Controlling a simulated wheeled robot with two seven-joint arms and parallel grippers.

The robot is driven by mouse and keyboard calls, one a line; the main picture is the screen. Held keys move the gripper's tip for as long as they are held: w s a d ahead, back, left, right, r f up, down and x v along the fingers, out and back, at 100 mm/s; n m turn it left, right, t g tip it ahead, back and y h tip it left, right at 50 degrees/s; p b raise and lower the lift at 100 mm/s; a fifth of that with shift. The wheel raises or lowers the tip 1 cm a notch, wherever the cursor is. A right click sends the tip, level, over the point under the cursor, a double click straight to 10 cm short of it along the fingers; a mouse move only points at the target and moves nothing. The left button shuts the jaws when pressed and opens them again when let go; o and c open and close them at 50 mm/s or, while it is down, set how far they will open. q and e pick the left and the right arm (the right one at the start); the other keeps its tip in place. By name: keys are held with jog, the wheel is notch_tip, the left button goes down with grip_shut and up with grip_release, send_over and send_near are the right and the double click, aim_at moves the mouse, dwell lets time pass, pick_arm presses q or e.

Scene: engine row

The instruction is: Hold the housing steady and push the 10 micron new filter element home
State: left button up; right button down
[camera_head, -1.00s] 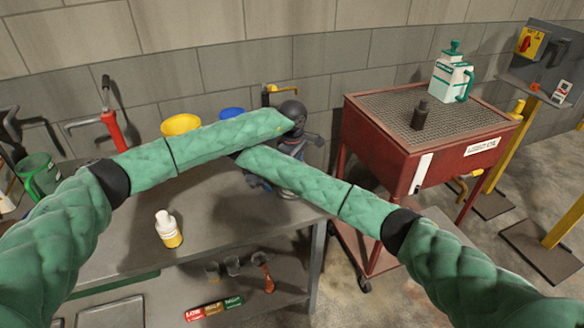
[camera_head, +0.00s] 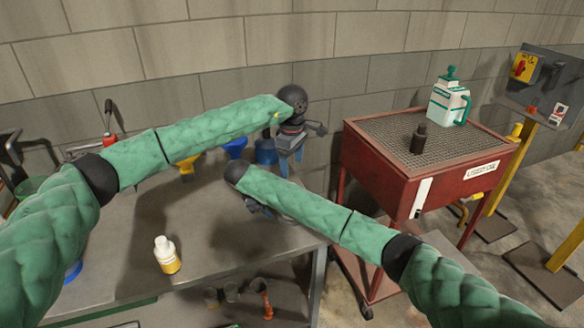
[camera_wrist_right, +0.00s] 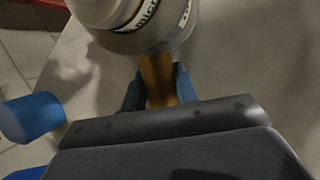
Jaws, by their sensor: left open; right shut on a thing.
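In the right wrist view a round pale canister (camera_wrist_right: 140,22) carries a label on which "micr" can be read; the number is not visible. A brown tab (camera_wrist_right: 158,75) lies against its lower side. My right gripper (camera_wrist_right: 155,88) has its blue fingers shut on this tab. In the head view my right gripper (camera_head: 257,208) is low over the bench, and its arm hides the canister. I cannot tell housing from filter element. My left gripper (camera_head: 288,166) is open and empty, further back near the wall, apart from the right one.
A white bottle with a yellow base (camera_head: 167,254) stands on the grey bench (camera_head: 205,235). A yellow funnel (camera_head: 187,165) and blue containers (camera_head: 235,147) stand at the back. A red cart (camera_head: 440,185) with a dark bottle (camera_head: 419,138) and a white-green jug (camera_head: 449,102) is at right.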

jog(key=c, duration=1)
grip_release()
jog(key=shift+r, duration=0.1)
